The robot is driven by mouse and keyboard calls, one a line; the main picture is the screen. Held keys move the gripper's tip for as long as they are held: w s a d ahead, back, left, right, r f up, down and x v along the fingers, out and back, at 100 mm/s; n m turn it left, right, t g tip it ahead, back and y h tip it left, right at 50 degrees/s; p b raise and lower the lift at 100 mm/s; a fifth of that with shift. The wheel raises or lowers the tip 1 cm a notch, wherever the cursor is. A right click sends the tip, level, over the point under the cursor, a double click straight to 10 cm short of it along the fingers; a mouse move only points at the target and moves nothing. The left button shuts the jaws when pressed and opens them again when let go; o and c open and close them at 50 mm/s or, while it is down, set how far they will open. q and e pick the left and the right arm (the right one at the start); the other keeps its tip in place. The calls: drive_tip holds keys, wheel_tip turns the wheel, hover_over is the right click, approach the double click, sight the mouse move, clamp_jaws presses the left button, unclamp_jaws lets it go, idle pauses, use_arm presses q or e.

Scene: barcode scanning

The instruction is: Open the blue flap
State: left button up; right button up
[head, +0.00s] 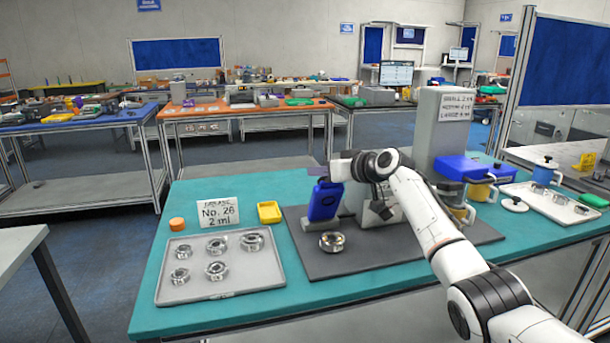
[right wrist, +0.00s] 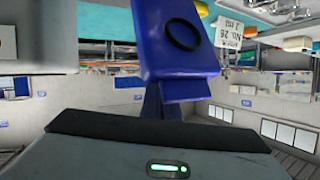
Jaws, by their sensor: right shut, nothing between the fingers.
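The blue flap (head: 324,201) stands nearly upright, slightly tilted, at the left side of the grey machine (head: 380,211) on the dark mat. My right gripper (head: 317,171) is shut and empty at the flap's upper edge; whether it touches the flap is unclear. In the right wrist view the flap (right wrist: 172,42) fills the upper middle, with a dark ring on its face, beyond the dark edge of my gripper (right wrist: 158,128). My arm hides part of the machine. My left gripper is not in view.
A metal ring part (head: 332,242) lies on the dark mat (head: 400,255) in front of the flap. A tray (head: 180,293) of several metal rings, a label card (head: 217,214) and a yellow dish (head: 269,212) are on the left. Another tray (head: 575,217) is on the right.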

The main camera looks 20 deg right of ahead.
drive_tip(key=o, duration=0.7)
drive_tip(key=shift+s+d+f, duration=0.2)
drive_tip(key=shift+f, duration=0.4)
drive_tip(key=shift+s+d+f, duration=0.2)
drive_tip(key=shift+f, duration=0.35)
drive_tip(key=shift+o, duration=1.2)
drive_tip(key=shift+w, duration=0.1)
drive_tip(key=shift+w+a, duration=0.1)
drive_tip(key=shift+a, duration=0.05)
drive_tip(key=shift+r, duration=0.2)
drive_tip(key=v, duration=1)
drive_tip(key=shift+r+b, duration=0.15)
drive_tip(key=shift+b, duration=0.3)
drive_tip(key=shift+s, duration=0.2)
